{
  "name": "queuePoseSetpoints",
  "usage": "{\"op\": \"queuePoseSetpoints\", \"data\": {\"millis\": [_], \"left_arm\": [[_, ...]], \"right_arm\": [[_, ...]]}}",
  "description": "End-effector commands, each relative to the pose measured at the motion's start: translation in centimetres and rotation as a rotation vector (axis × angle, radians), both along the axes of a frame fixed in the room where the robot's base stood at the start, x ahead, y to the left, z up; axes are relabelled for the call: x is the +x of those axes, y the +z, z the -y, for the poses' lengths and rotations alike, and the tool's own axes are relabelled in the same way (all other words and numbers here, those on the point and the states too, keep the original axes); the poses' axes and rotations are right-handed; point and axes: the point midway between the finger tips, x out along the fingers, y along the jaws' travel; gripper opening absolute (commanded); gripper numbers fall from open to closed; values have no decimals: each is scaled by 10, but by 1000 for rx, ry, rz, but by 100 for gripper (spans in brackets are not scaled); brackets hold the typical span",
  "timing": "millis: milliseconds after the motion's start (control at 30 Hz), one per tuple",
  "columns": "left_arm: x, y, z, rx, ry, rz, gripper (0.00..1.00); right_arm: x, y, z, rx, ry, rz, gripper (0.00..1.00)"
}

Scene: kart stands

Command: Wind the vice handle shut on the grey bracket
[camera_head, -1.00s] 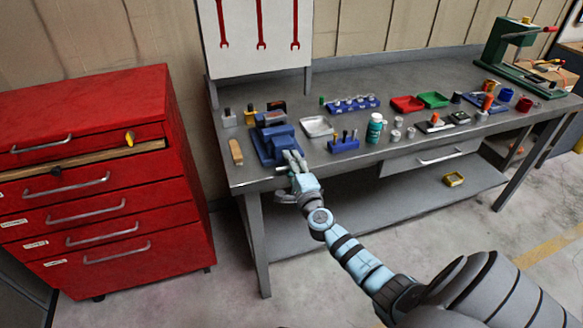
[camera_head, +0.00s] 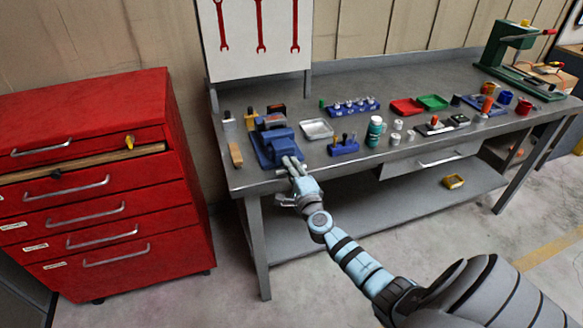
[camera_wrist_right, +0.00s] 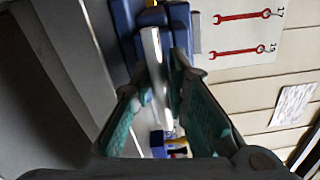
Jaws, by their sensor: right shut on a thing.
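The blue vice (camera_head: 277,143) stands on the left part of the bench, by its front edge. My right gripper (camera_head: 291,166) is at the front of the vice, over the bench edge. In the right wrist view, a bright metal bar, the vice handle (camera_wrist_right: 152,55), runs between the fingers of the right gripper (camera_wrist_right: 158,88), which is shut on it. The blue vice body (camera_wrist_right: 125,25) is just beyond. The grey bracket cannot be told apart clearly at the vice jaws. My left gripper is not in view.
A wooden block (camera_head: 236,154) lies left of the vice. A red drawer cabinet (camera_head: 105,190) is left of the bench. The floor before the bench is clear.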

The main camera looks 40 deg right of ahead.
Motion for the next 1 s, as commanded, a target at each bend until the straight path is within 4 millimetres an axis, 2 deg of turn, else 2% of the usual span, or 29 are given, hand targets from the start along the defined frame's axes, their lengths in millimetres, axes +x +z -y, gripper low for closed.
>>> {"op": "queuePoseSetpoints", "data": {"millis": [633,1000], "left_arm": [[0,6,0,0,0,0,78],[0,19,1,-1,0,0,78]], "right_arm": [[0,-1,-1,-86,2,-34,0],[0,0,-1,-312,2,-115,0]]}}
